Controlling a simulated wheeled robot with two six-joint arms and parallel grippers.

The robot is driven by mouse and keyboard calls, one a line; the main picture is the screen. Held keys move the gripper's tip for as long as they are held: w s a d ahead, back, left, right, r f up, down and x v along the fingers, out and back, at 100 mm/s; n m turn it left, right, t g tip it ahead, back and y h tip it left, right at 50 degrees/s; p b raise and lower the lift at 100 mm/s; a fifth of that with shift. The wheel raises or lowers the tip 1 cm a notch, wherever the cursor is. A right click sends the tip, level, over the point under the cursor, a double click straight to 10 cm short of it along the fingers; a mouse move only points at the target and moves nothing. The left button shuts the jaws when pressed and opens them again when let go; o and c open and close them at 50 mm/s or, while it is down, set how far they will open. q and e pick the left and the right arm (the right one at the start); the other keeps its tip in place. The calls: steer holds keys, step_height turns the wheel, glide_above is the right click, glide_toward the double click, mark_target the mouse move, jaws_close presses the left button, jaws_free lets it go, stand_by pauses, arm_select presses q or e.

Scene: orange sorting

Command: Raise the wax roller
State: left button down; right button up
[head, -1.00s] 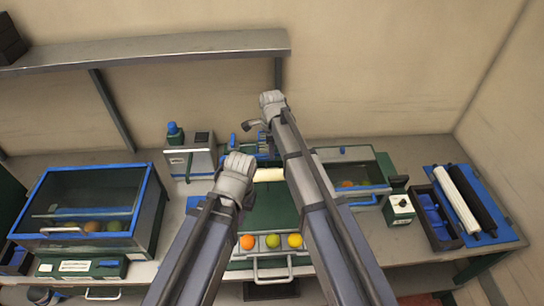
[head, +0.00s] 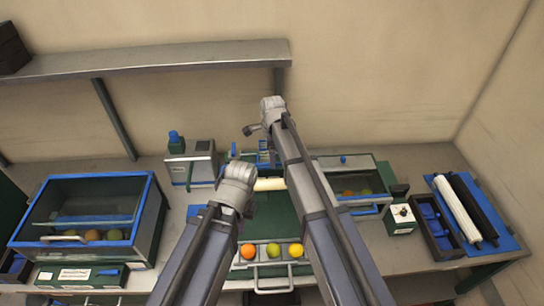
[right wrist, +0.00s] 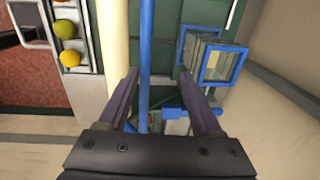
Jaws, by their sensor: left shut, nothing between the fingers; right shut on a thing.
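The cream wax roller (head: 270,184) lies across the green machine bed in the head view, between my two arms. In the right wrist view the cream roller (right wrist: 114,40) runs up beside a thin blue bar (right wrist: 146,50). My right gripper (right wrist: 160,78) has its fingers on either side of the blue bar and is shut on it. In the head view its fingertips are hidden behind its hand and arm. My left gripper (head: 238,178) is shut and empty, near the roller's left end; its tips are hard to make out.
A blue-edged glass case (head: 92,190) stands at left. Several fruits, including an orange (head: 248,251), sit in the front tray. Spare rollers (head: 457,207) lie on a blue board.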

steer(key=shift+w, duration=0.1)
stand_by(0.3)
step_height(320, 180, up, 8)
steer(key=p, duration=0.8)
steer(key=shift+s, duration=0.45)
steer(key=shift+s+f, duration=0.1)
steer(key=shift+f, duration=0.15)
steer(key=s+f+n+b, duration=1.1)
steer(key=s, duration=0.2)
steer(key=s+f+n+g+h+b, duration=0.1)
steer(key=s+f+n+b, duration=0.9)
steer(key=s, duration=0.3)
steer(key=shift+s+d+f+n+b, duration=0.3)
steer(key=shift+d+f+n+b, duration=0.1)
steer(key=shift+b, duration=0.15)
